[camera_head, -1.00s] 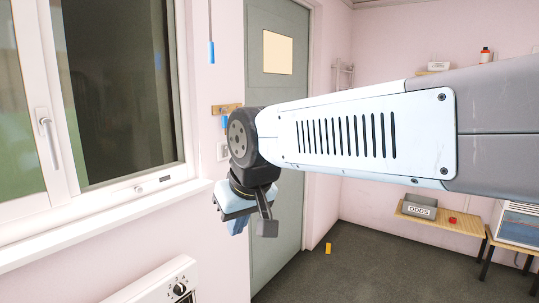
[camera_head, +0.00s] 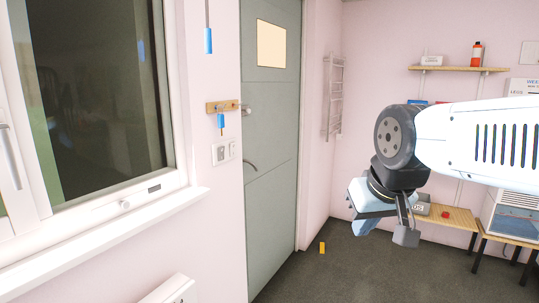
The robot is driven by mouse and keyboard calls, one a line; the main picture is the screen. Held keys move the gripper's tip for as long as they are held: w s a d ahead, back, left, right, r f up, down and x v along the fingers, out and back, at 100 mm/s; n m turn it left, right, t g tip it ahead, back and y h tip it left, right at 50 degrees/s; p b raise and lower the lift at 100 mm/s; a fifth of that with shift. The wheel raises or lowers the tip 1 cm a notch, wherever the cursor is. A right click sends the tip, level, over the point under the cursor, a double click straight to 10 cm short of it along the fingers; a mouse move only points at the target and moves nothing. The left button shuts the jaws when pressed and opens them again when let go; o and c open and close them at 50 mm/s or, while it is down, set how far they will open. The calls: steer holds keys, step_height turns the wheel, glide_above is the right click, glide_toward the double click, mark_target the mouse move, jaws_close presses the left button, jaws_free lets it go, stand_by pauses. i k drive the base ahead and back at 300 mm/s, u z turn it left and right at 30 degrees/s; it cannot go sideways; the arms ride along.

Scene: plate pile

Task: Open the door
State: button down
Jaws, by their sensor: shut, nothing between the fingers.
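A grey-green door (camera_head: 271,200) stands shut in its frame, left of the picture's middle. It has a small cream window or panel (camera_head: 271,44) near the top. A curved metal handle (camera_head: 250,166) sits on its left side, with a small round lock or knob (camera_head: 246,110) above. My gripper (camera_head: 364,222) hangs from my arm at the right, apart from the door and handle. It is shut with nothing in it; its fingertips show small and partly behind the wrist.
A key with a blue tag (camera_head: 220,121) hangs on a wooden wall strip (camera_head: 222,106). Switches (camera_head: 223,152) are below. A window (camera_head: 85,100) is at left. A bench (camera_head: 452,217) and shelf (camera_head: 460,69) are at right.

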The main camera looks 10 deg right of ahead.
mark_target(271, 31)
steer(key=z, duration=0.1)
steer(key=i, duration=1.65)
steer(key=u, duration=0.05)
